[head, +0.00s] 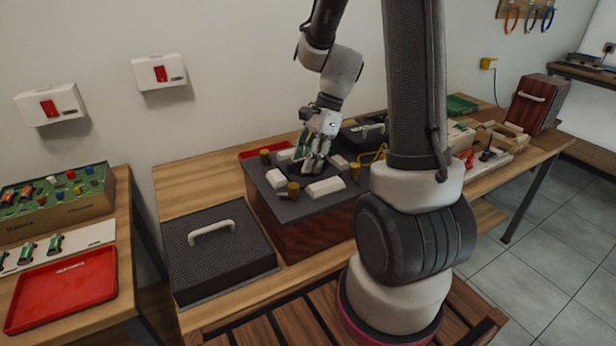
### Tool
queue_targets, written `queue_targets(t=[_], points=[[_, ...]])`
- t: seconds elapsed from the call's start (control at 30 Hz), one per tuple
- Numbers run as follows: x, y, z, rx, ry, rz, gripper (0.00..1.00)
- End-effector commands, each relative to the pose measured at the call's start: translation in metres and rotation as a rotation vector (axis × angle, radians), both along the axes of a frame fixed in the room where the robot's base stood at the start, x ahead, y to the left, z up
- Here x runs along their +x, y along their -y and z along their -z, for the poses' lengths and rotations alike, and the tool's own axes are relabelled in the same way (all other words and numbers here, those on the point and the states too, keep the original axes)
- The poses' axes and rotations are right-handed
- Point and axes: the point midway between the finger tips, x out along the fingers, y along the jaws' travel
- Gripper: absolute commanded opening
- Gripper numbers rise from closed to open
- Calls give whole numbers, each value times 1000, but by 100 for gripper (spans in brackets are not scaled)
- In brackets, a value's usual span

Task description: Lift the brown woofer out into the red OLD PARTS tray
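My gripper (316,166) points down over the dark top panel of a wooden speaker box (288,222) on the middle bench. Its fingertips are at or just above the opening in the panel; I cannot tell whether they touch anything. The brown woofer cannot be made out, as the gripper covers that spot. White blocks and brass-coloured knobs stand around the opening. A red tray (62,295) with a small unreadable label lies on the left bench, and its floor looks empty. Part of another red tray (254,153) shows behind the speaker box.
A black grille cover (217,258) with a white handle lies left of the speaker box. A green circuit board (55,190) and small parts are behind the left red tray. A gap separates the two benches. My arm hides some of the bench right of the box.

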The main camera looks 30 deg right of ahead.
Motion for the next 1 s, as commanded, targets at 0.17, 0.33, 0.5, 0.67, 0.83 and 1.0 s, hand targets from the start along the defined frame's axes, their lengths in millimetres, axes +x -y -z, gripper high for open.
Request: queue_targets(t=[0.17, 0.33, 0.5, 0.67, 0.83, 1.0], points=[[0, 0, 3, 0, -1, 1, 39], [0, 0, 3, 0, 0, 0, 23], [0, 0, 3, 0, 0, 0, 0], [0, 0, 3, 0, 0, 0, 0], [0, 0, 3, 0, 1, 0, 0], [0, 0, 2, 0, 1, 0, 0]])
